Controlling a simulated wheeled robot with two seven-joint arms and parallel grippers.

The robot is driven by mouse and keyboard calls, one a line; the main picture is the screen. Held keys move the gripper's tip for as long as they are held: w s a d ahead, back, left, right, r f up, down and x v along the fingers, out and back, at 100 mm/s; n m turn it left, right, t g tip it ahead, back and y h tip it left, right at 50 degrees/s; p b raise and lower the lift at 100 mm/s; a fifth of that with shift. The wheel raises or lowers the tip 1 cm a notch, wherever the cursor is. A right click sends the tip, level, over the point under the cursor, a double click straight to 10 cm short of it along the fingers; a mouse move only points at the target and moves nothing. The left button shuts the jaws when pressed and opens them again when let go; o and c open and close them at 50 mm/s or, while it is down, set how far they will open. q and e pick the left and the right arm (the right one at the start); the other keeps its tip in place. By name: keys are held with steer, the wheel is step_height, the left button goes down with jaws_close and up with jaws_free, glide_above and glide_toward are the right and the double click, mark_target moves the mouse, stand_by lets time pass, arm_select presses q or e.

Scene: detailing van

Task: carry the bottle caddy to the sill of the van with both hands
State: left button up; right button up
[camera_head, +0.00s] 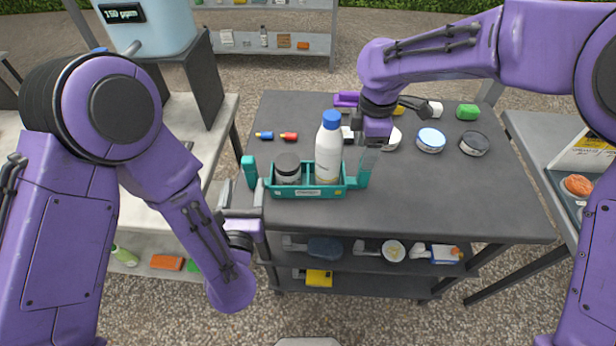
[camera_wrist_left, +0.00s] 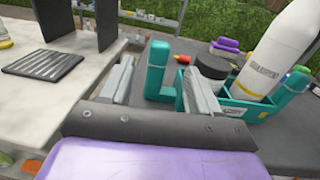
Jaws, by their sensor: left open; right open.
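The teal bottle caddy (camera_head: 311,192) sits on the dark table with an upright handle at each end. It holds a white bottle (camera_head: 328,158) with a blue cap and a dark-lidded jar (camera_head: 288,169). My left gripper (camera_head: 243,196) is open at the near side of the left handle (camera_head: 250,172). In the left wrist view that handle (camera_wrist_left: 160,68) shows between the open fingers (camera_wrist_left: 158,90); contact cannot be told. My right gripper (camera_head: 361,150) is open above and close to the right handle (camera_head: 364,172), partly overlapping it. I cannot identify the van's sill.
The dark table (camera_head: 440,200) is clear right of the caddy. Tins (camera_head: 430,140), a green item (camera_head: 467,112) and other small things stand at its back. Blue and red pieces (camera_head: 288,136) lie behind the caddy. A pale bench (camera_head: 180,125) stands left, another table right.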

mark_target(248, 166)
arm_select(q)
steer(key=w, duration=0.7)
arm_select(e)
step_height(248, 166, down, 7)
steer(key=shift+f, duration=0.1)
arm_select(q)
steer(key=shift+w+f, duration=0.1)
steer(key=shift+w, duration=0.6)
arm_select(e)
steer(key=shift+w+f, duration=0.2)
steer(key=shift+f, duration=0.3)
arm_select(q)
steer(key=shift+s, duration=0.15)
steer(key=shift+c, duration=0.6)
arm_select(e)
steer(key=shift+s+r, duration=0.1)
steer(key=shift+s, duration=0.05)
steer(key=shift+c, duration=0.6)
arm_select(q)
jaws_close()
arm_select(e)
jaws_close()
